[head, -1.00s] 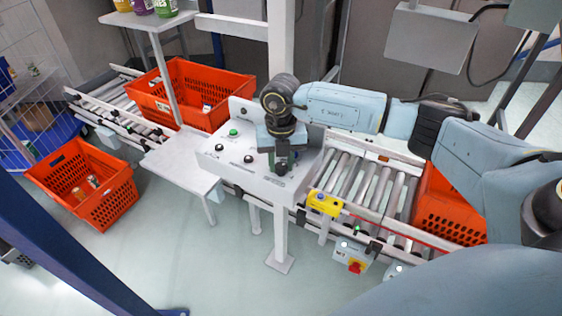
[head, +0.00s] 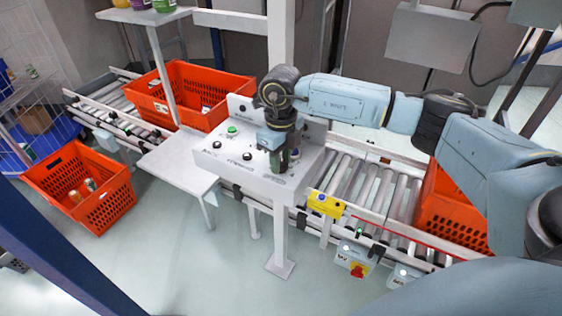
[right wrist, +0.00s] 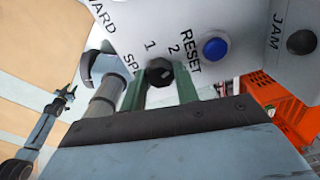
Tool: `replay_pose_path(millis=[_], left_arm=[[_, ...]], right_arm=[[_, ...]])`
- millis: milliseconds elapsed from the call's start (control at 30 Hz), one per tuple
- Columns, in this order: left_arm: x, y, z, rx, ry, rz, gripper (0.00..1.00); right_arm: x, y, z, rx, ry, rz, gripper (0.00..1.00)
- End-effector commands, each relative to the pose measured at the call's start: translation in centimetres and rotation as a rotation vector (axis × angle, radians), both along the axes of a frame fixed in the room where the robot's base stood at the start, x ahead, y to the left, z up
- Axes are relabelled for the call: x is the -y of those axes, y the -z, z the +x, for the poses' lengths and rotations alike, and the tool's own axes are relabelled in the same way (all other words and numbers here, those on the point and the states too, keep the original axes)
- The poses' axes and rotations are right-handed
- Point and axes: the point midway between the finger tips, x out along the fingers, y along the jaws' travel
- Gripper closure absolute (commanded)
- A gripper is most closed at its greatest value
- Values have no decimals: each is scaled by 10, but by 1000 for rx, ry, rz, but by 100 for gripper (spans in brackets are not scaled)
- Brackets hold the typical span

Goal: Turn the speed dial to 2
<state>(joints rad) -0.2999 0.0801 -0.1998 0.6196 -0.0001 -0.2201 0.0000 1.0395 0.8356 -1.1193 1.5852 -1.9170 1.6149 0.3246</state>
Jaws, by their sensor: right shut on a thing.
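The speed dial (right wrist: 160,72) is a small black knob on the white control panel, with the printed numbers 1 and 2 beside it in the right wrist view. My right gripper (right wrist: 160,90) has its two green fingers shut on the dial, one on each side. In the head view the right gripper (head: 279,163) points down at the right end of the white control panel (head: 225,170) and hides the dial there. I cannot tell which number the dial points at. My left gripper is in neither view.
A blue button (right wrist: 215,49) by the RESET label and a black round part (right wrist: 301,42) by JAM sit near the dial. A green button (head: 232,130) is further left. Roller conveyors (head: 365,190) and orange totes (head: 80,187) surround the panel; a white post stands behind it.

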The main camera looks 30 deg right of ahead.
Motion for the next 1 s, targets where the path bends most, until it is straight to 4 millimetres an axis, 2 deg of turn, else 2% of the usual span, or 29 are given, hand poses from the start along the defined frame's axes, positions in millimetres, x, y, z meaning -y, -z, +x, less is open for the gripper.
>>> replay_pose_path(millis=[400, 967, 1000], left_arm=[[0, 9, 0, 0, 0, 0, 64], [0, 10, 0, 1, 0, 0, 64], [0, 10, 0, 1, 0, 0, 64]], right_arm=[[0, -1, 1, 5, -187, 2, 92], [0, -2, 1, 6, -211, 1, 92], [0, -2, 1, 6, -211, 1, 64]])
